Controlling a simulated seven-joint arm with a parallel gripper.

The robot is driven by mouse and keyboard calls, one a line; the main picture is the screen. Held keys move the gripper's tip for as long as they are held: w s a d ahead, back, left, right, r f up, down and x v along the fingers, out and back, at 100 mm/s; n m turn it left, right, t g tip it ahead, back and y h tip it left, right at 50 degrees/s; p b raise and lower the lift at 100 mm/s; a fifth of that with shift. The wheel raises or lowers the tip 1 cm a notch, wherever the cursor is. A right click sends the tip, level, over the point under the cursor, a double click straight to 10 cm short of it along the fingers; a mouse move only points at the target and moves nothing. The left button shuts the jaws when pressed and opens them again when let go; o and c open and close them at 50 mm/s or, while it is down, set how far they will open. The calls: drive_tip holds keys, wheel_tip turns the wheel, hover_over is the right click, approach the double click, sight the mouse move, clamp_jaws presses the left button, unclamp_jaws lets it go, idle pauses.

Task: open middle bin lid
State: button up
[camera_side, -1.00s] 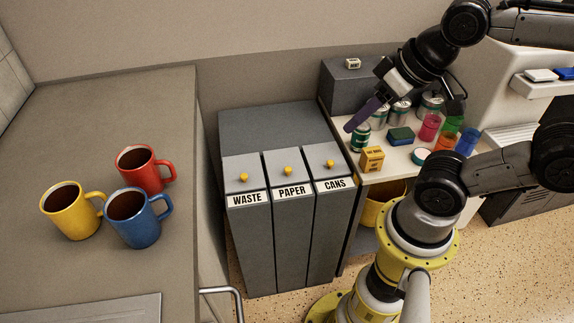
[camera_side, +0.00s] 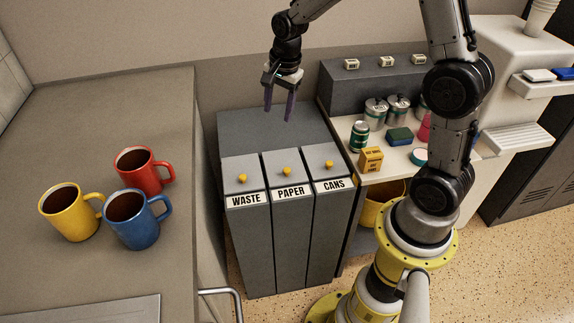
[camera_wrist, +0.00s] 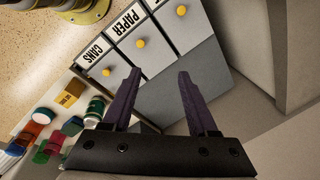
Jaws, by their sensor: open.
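The middle bin, labelled PAPER (camera_side: 291,192), stands between the WASTE bin (camera_side: 246,199) and the CANS bin (camera_side: 333,184). Its sloped grey lid (camera_side: 285,159) is closed and carries a yellow knob (camera_side: 287,171). In the wrist view the PAPER label (camera_wrist: 127,20) and its knob (camera_wrist: 140,43) show beyond the fingers. My gripper (camera_side: 279,112) is open and empty, with purple fingers pointing down above the flat grey top behind the lids. In the wrist view my gripper (camera_wrist: 155,78) shows both fingers apart with nothing between them. It touches no knob.
A counter (camera_side: 90,110) at left holds a red mug (camera_side: 138,172), a yellow mug (camera_side: 67,213) and a blue mug (camera_side: 130,220). At right a shelf holds cans (camera_side: 359,138), a yellow box (camera_side: 371,160) and other small items. The space above the bins is clear.

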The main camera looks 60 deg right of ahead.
drive_tip(key=g, duration=0.2)
hover_over(287, 169)
wheel_tip(287, 169, down, 8)
drive_tip(key=r, duration=0.1)
drive_tip(key=shift+m, duration=0.4)
wheel_tip(287, 169, down, 15)
drive_tip(key=shift+r, duration=0.1)
clamp_jaws()
idle(0.9)
